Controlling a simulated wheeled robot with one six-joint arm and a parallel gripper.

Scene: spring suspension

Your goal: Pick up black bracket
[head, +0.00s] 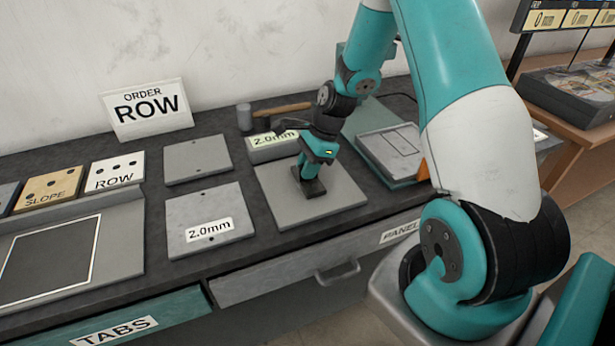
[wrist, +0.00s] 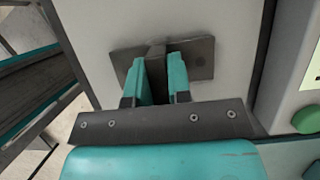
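The black bracket (head: 313,190) lies on a light grey square plate (head: 345,194) on the workbench. The bracket's base looks flat on the plate. Part of it is hidden behind the fingers.
A block marked 2.0mm (head: 272,146) and a hammer (head: 270,112) lie behind the plate. A grey panel marked 2.0mm (head: 209,220) lies to the left. A tray (head: 392,150) stands to the right. An ORDER ROW sign (head: 147,108) stands at the back.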

